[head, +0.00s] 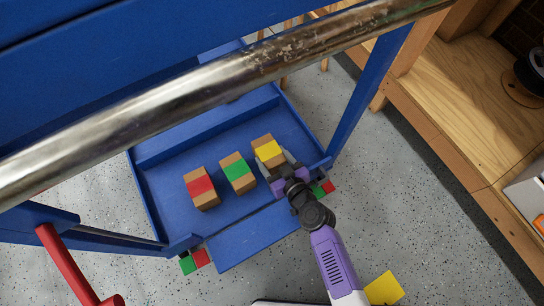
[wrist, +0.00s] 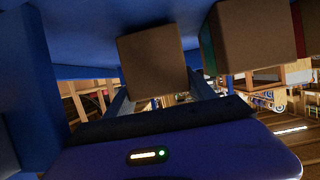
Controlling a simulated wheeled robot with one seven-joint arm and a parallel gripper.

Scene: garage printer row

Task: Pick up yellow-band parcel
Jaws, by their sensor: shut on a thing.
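The yellow-band parcel (head: 268,148) is a small brown box with a yellow stripe on its top. It is in the lower blue tray (head: 170,219), at the right end of a row of parcels. My gripper (head: 274,163) reaches in over the tray's front edge, with its jaws shut on this parcel. In the wrist view, a plain brown face of the parcel (wrist: 153,57) shows ahead of my gripper (wrist: 160,88); its yellow band is hidden there. I cannot tell whether it is clear of the tray floor.
A green-band parcel (head: 238,172) stands close to the left, and a red-band parcel (head: 202,188) beyond it. A metal bar (head: 220,85) and blue frame posts (head: 372,85) stand around the tray. A wooden shelf (head: 470,95) is at right.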

